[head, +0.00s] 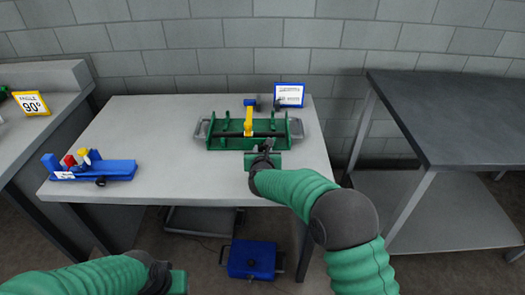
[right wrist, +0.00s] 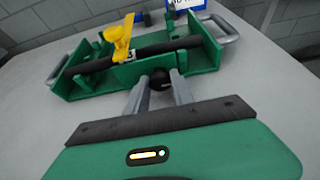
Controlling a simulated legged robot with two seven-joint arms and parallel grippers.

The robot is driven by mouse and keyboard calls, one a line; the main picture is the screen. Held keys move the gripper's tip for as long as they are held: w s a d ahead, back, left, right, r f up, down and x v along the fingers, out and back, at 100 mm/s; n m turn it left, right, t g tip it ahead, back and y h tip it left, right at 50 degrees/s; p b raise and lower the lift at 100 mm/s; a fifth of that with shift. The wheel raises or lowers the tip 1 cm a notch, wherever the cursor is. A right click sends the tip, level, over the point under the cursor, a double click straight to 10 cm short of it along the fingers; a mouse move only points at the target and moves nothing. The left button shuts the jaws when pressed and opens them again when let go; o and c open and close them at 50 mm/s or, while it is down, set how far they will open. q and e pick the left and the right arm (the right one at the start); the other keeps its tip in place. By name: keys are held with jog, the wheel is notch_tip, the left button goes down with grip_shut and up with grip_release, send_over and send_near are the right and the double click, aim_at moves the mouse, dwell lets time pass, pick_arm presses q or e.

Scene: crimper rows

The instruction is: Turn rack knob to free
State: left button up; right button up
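The green rack (head: 222,142) sits on the grey table, with a black bar (head: 262,134) across it and a yellow upright piece (head: 248,122) on the bar. In the right wrist view, a round black knob (right wrist: 160,78) is at the rack's front side. My right gripper (head: 265,146) is at the rack's front. In the right wrist view its two grey fingers (right wrist: 160,82) stand apart on either side of the knob, with small gaps visible. My left gripper (head: 176,281) is low at the bottom edge, away from the table; its fingers cannot be made out.
A blue fixture (head: 115,171) with red and yellow parts lies at the table's left. A blue-framed sign (head: 290,95) stands behind the rack. A dark-topped bench (head: 450,115) is to the right. A blue box (head: 251,260) is on the floor. The table's middle front is clear.

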grip_shut()
jog(key=shift+a+r+n+h+p, duration=0.15)
jog(key=shift+n+h+p, duration=0.15)
jog(key=shift+n+p, duration=0.5)
jog(key=shift+h+p, duration=0.4)
jog(key=shift+p, duration=0.25)
jog(key=shift+a+f+n+h+p, duration=0.15)
jog(key=shift+n+h+p, duration=0.3)
jog(key=shift+n, duration=0.55)
jog(key=shift+f+n+h, duration=0.1)
jog(key=shift+n+h, duration=0.25)
jog(key=shift+n, duration=0.25)
